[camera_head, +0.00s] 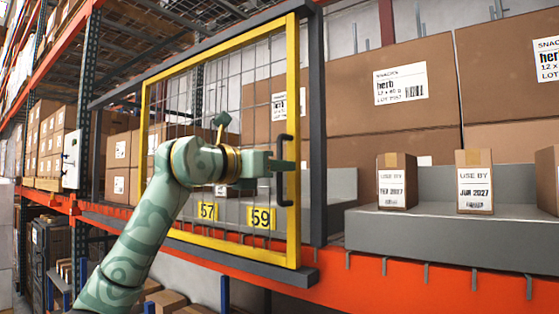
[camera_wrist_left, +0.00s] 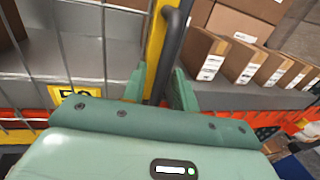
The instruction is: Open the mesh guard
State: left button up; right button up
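The mesh guard is a yellow-framed wire panel (camera_head: 293,75) standing shut within a dark grey frame on the rack. A dark D-shaped handle (camera_head: 285,142) is on its right upright. My left gripper (camera_head: 279,165) reaches the handle from the left. In the left wrist view, the handle (camera_wrist_left: 171,42) passes between the two fingers (camera_wrist_left: 158,88), one on each side, with small gaps visible, so the gripper looks open around it. My right gripper is in neither view.
Yellow labels 57 (camera_head: 207,211) and 59 (camera_head: 261,217) show at the panel's lower part. To the right, small cartons (camera_head: 397,182) stand on a grey shelf (camera_head: 450,238) before large boxes (camera_head: 385,75). An orange beam (camera_head: 400,280) runs below.

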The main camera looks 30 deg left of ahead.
pick_arm(q)
jog(key=shift+w+d, duration=0.15)
jog(key=shift+w, duration=0.25)
grip_shut()
